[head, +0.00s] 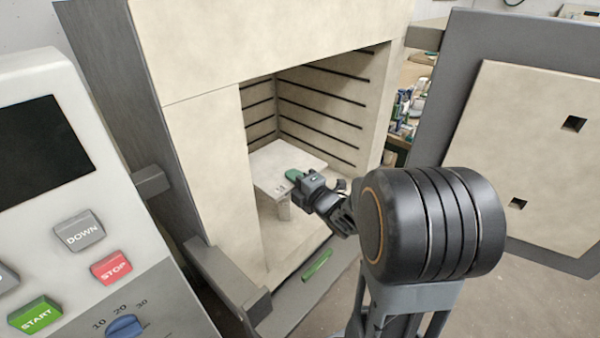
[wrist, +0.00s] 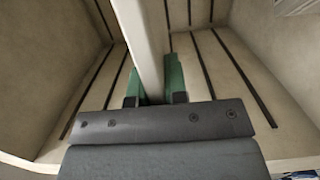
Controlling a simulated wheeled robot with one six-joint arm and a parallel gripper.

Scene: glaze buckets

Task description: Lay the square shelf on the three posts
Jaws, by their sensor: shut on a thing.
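The square shelf (head: 288,157) is a pale flat slab, about level, inside the open kiln. My gripper (head: 294,175) is shut on its front edge with green fingertips. In the wrist view the shelf (wrist: 140,40) shows edge-on as a pale strip between the green fingers (wrist: 152,88). One pale post (head: 284,208) shows below the shelf's front edge. I cannot tell whether the shelf touches it. The other posts are hidden or cannot be made out.
The kiln wall (head: 205,150) stands close on the left, and dark grooves line the inside. The open kiln door (head: 530,150) is on the right. A green bar (head: 317,265) lies at the front sill. A control panel (head: 75,230) fills the left foreground.

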